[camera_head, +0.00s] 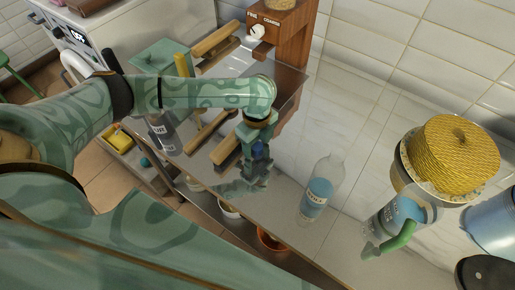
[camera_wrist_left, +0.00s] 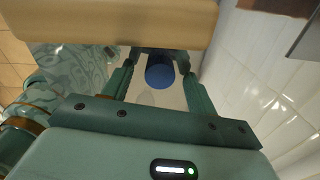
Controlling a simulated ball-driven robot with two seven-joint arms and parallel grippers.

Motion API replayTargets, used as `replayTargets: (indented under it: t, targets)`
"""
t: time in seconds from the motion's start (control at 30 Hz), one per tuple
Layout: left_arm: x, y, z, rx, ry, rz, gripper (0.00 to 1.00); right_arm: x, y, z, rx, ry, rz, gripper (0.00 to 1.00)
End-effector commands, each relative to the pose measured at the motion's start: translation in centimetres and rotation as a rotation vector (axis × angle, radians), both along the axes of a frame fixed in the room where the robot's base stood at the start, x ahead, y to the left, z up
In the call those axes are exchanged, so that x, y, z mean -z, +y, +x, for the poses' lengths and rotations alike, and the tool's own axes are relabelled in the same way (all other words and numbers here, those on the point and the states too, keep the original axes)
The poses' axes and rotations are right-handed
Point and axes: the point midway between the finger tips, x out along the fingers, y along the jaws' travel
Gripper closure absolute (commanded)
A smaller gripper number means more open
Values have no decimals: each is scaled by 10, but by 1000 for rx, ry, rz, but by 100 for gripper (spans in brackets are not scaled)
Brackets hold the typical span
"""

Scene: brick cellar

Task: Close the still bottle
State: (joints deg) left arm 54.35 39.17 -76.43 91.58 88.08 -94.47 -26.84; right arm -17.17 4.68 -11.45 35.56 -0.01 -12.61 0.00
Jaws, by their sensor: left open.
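A clear bottle with a blue label (camera_head: 318,190) stands upright on the counter in the head view, right of my left gripper. Its top looks clear, with no blue cap on it; the label is too small to read surely. My left gripper (camera_head: 256,178) points down over the counter near its front edge, apart from this bottle. A blue cap (camera_wrist_left: 160,72) shows between the open fingers of my left gripper in the wrist view (camera_wrist_left: 158,66), with a gap at each side. It also shows in the head view (camera_head: 257,150). My right gripper is not in view.
Wooden handles (camera_head: 215,40) and a wooden grinder (camera_head: 282,32) stand behind the left arm. Another labelled bottle (camera_head: 161,130) stands left, partly hidden.

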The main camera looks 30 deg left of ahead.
Motion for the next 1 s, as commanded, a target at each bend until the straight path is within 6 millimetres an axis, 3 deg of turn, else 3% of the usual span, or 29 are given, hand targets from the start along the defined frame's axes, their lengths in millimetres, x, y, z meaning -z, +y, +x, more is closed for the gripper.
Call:
replayTargets:
  t: [0.27, 0.43, 0.83, 1.0]
  targets:
    - [-2, 0, 0, 0, -1, 0, 42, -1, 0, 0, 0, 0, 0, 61]
    - [-2, 0, 0, 0, -1, 0, 89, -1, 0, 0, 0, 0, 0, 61]
    - [-3, 0, 0, 0, -1, 0, 90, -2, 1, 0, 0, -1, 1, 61]
    - [-16, 1, 1, -1, -2, 0, 90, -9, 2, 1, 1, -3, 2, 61]
